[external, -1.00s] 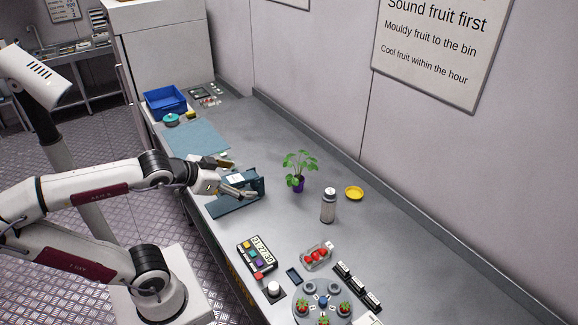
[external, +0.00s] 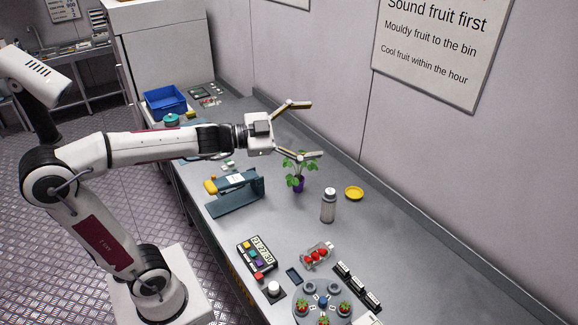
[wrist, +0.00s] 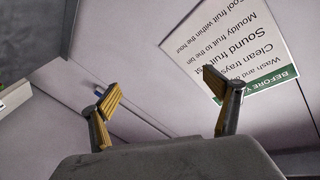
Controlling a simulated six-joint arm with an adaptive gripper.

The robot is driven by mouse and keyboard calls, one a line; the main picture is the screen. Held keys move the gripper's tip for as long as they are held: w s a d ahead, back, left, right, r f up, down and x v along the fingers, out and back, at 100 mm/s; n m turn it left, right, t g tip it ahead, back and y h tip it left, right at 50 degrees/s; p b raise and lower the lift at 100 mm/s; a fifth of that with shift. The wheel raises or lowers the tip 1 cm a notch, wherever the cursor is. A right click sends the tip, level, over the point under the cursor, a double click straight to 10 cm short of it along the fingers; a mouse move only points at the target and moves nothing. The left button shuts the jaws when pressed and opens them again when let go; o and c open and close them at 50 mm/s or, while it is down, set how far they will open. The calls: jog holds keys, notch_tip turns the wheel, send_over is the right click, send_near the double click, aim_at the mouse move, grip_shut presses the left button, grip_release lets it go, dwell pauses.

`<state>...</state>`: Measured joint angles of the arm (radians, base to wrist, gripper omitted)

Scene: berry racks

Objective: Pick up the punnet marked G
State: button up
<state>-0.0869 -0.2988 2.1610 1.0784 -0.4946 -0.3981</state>
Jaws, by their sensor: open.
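A clear punnet of red berries (external: 316,256) sits on the grey bench, right of the timer box. A small pale tag shows at its far end, but I cannot read a letter on it. My gripper (external: 314,129) is open and empty, raised high above the bench near the plant and pointing toward the back wall. In the wrist view my open fingers (wrist: 160,80) have only wall and sign beyond them. The punnet does not show in the wrist view.
A potted plant (external: 296,183) is just below my gripper. A grey bottle (external: 328,206), yellow dish (external: 354,193), blue-grey stand (external: 249,200), timer box (external: 257,258) and round fruit turntable (external: 306,314) stand on the bench. A blue crate (external: 165,101) is at the far end.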

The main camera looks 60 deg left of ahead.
jog(key=w+d+f+m+g+h, duration=0.3)
jog(key=d+f+m+h, duration=0.1)
jog(key=d+f, duration=0.1)
jog(key=m+g+h, duration=0.3)
jog(key=g, duration=1.1)
send_near(319, 259)
jog(key=shift+a+r, duration=0.15)
jog(key=shift+a, duration=0.75)
jog(key=shift+x, duration=1.25)
jog(key=shift+w, duration=0.1)
jog(key=shift+h, duration=0.3)
jog(key=shift+a+f+x, duration=0.1)
jog(key=shift+f+x, duration=0.1)
jog(key=shift+x, duration=0.7)
jog(key=shift+a+f+x, duration=0.1)
jog(key=shift+f+x, duration=0.1)
jog(key=shift+x, duration=0.7)
jog(key=shift+a+f+x, duration=0.1)
jog(key=shift+f+x, duration=0.1)
jog(key=shift+x, duration=0.65)
